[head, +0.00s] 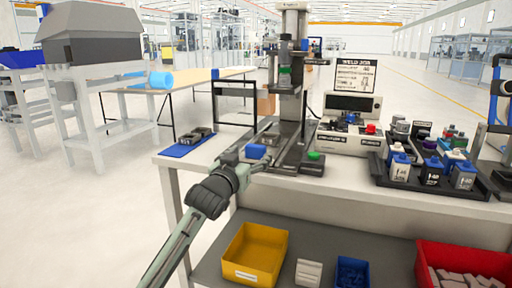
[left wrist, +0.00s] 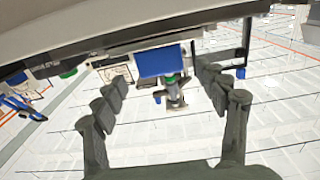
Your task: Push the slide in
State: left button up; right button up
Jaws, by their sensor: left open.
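A grey machine (head: 291,95) with a tall column stands on the workbench. A low slide (head: 290,158) with dark rails lies at its base, toward the front edge. A blue block (head: 255,151) sits at the slide's front end; a blue block also shows in the left wrist view (left wrist: 158,62). My left gripper (head: 266,155) reaches in from the lower left at the slide's front. In the left wrist view its fingers (left wrist: 160,92) are spread apart with nothing gripped, the blue block beyond and between them. I cannot tell whether a finger touches it. My right gripper is out of view.
A green button (head: 315,155) is right of the slide. A control box (head: 345,137) and a rack of bottles (head: 430,182) stand farther right. A blue mat (head: 186,147) with dark parts lies left. A yellow bin (head: 254,254) and a red bin (head: 463,262) are on the lower shelf.

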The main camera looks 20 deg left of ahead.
aim_at(254, 150)
pick_arm(q)
jog(key=w, duration=0.4)
jog(key=shift+w, duration=0.4)
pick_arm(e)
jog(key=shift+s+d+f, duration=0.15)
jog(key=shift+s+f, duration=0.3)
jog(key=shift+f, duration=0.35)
pick_arm(q)
jog(key=shift+c, duration=0.3)
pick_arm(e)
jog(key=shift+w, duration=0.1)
